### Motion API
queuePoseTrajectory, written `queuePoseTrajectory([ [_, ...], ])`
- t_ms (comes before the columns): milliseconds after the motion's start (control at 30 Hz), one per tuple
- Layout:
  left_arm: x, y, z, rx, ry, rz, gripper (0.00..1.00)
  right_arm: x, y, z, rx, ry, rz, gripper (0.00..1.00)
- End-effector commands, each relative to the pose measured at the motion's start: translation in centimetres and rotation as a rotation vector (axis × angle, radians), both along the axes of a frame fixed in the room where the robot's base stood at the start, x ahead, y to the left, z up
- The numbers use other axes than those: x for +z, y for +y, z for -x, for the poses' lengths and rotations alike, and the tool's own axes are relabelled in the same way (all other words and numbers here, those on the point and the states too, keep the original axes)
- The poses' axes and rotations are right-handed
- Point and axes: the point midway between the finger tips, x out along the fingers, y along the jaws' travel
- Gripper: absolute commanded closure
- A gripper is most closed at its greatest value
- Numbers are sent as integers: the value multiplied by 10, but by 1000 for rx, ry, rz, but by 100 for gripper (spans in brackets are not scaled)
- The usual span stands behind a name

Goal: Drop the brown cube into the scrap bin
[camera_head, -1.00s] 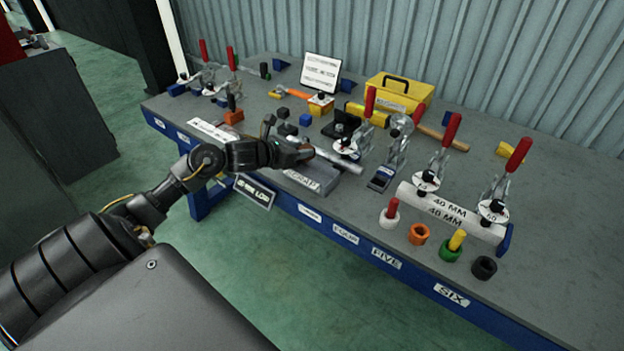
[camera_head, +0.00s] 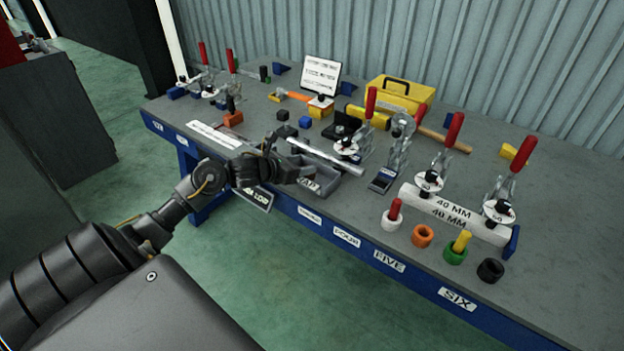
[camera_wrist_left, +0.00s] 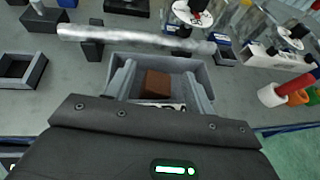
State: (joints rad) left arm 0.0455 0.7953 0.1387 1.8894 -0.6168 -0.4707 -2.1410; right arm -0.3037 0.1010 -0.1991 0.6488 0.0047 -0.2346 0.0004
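The brown cube (camera_wrist_left: 157,83) shows in the left wrist view, inside the grey scrap bin (camera_wrist_left: 203,68), between my finger pads and apart from both. The same bin (camera_head: 325,184) stands at the table's front edge in the head view, partly hidden by my left gripper (camera_head: 300,174). In the left wrist view the fingers of this gripper (camera_wrist_left: 158,76) are spread wide with nothing gripped. They are over the near part of the bin; their height above its floor is hard to tell. I cannot make out the cube in the head view. My right gripper is not in view.
A silver bar (camera_head: 325,156) lies just behind the bin. Toggle clamps with red handles (camera_head: 370,103) stand to the right and at the far left. A white 40 mm block (camera_head: 455,212) and several coloured rings (camera_head: 422,235) lie at the front right.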

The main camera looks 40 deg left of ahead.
Motion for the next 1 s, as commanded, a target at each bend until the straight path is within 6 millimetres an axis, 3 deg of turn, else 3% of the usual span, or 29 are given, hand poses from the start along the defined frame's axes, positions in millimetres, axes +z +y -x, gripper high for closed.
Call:
queuePoseTrajectory([
  [400,1,1,6,1,1,-1,39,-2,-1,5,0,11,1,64],
  [800,26,10,68,-1,3,-3,39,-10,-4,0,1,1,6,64],
  [1000,35,13,90,0,3,0,39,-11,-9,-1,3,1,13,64],
])
